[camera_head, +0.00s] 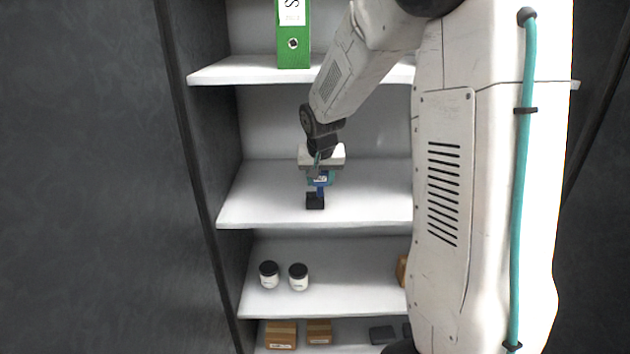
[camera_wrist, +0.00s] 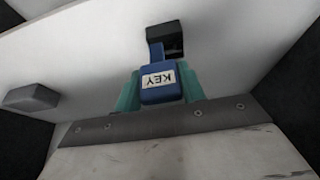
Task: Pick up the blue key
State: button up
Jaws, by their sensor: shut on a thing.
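The blue key (camera_wrist: 158,84) has a white label reading KEY and shows in the wrist view between the two teal fingers of my gripper (camera_wrist: 157,92). The fingers are shut on its wide blue head. Its narrow blue shaft points to a small black block (camera_wrist: 166,40); I cannot tell if its tip is still in the block. In the head view my gripper (camera_head: 320,179) is above the middle shelf, with the blue key (camera_head: 320,191) below it and the black block (camera_head: 315,201) at the key's lower end.
The white middle shelf (camera_head: 265,195) is otherwise mostly clear. A green binder (camera_head: 293,50) stands on the shelf above. Two dark-lidded jars (camera_head: 269,280) stand on the shelf below, and brown boxes (camera_head: 281,335) sit at the bottom. A grey block (camera_wrist: 31,98) shows left in the wrist view.

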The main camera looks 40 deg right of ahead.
jog(key=s+a+r, duration=0.1)
jog(key=s, duration=1.2)
jog(key=shift+s, duration=0.2)
jog(key=shift+r, duration=0.1)
